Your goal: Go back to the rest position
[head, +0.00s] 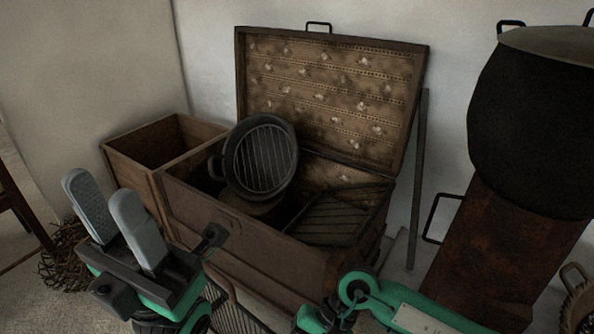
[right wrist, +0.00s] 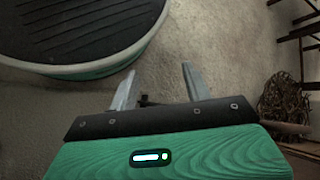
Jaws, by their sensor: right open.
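In the right wrist view my right gripper (right wrist: 155,82) is open and empty above the pale floor. My round base fills the upper left there.
The chest's lid stands open against the wall. A round ribbed pan (head: 262,160) and a dark grate (head: 335,215) are in the chest. A smaller wooden box (head: 150,150) stands left of it. A big black pot (head: 530,120) is at right. Twigs (right wrist: 285,98) lie on the floor.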

